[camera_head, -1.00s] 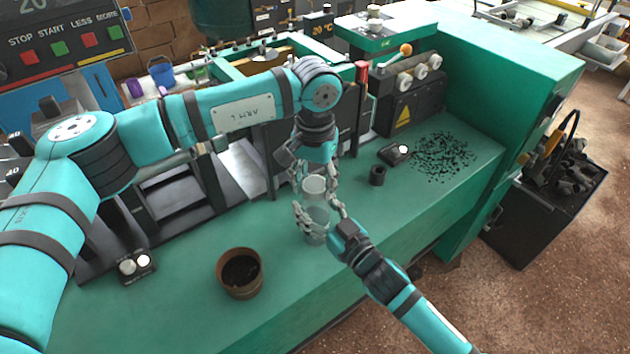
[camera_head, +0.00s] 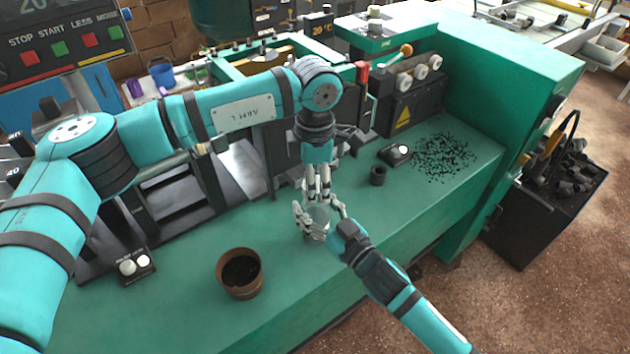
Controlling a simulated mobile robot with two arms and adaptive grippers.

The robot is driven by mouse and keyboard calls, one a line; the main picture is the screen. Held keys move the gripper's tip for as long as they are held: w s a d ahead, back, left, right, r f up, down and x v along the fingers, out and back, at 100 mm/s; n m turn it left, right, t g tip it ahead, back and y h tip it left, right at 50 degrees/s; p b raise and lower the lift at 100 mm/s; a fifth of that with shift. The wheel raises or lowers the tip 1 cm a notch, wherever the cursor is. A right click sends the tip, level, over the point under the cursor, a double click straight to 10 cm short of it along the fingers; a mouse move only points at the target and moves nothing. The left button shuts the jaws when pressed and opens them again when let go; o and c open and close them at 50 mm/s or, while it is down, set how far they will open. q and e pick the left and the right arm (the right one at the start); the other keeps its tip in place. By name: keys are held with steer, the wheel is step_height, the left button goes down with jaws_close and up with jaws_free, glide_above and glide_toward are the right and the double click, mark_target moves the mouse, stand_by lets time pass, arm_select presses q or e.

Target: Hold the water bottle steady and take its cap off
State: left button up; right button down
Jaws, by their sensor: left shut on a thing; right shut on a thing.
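The water bottle (camera_head: 318,215) stands on the green bench top. It is pale and see-through, and mostly hidden by both grippers. My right gripper (camera_head: 321,221) comes in from the lower right and is shut around the bottle's body. My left gripper (camera_head: 318,196) points straight down from above, directly over the bottle. Its fingers are close together and shut at the bottle's top, where the cap is. The cap itself is hidden behind the fingers, so I cannot tell whether it is seated or loose.
A brown pot (camera_head: 240,286) with dark soil stands left of the bottle. A small black ring (camera_head: 377,176) and a black box with a white button (camera_head: 395,154) stand to the right, near scattered dark bits (camera_head: 443,156). Another button box (camera_head: 134,266) lies at the left.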

arm_select(q)
steer(key=n, duration=0.8)
steer(key=shift+n, duration=0.4)
steer(key=n, duration=1.2)
steer(key=shift+n, duration=0.4)
steer(key=n, duration=0.6)
steer(key=shift+w+r, duration=0.1)
steer(key=shift+r, duration=0.1)
steer(key=shift+r, duration=1)
